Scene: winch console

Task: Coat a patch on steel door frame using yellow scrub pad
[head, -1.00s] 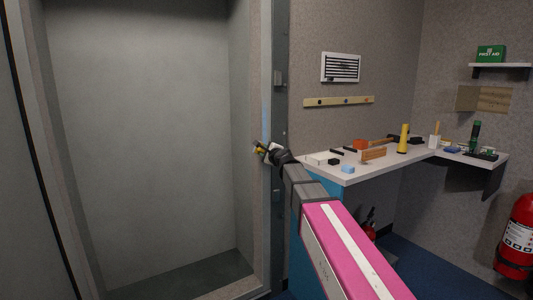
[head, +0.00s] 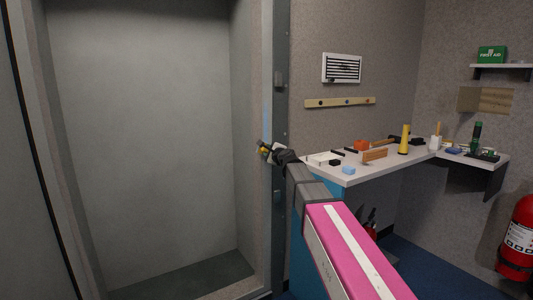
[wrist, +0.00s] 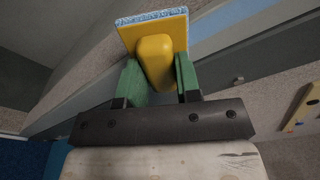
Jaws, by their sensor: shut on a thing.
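The yellow scrub pad (wrist: 155,55) is in my gripper (wrist: 158,82), with its blue-white scrubbing face (wrist: 150,16) pointing away from the fingers. Green fingers grip its yellow block from both sides. In the head view my gripper (head: 264,150) is at the steel door frame (head: 280,220), at about mid-height of the opening. A light blue patch (head: 266,118) shows on the frame just above the gripper. A blue band (wrist: 235,32) also crosses the frame in the wrist view. I cannot tell whether the pad touches the frame.
A worktop (head: 345,176) with several tools and blocks stands right of the frame. A yellow-handled torch-like item (head: 404,139) stands on it. A fire extinguisher (head: 517,240) is at the far right. The recess (head: 145,140) left of the frame is empty.

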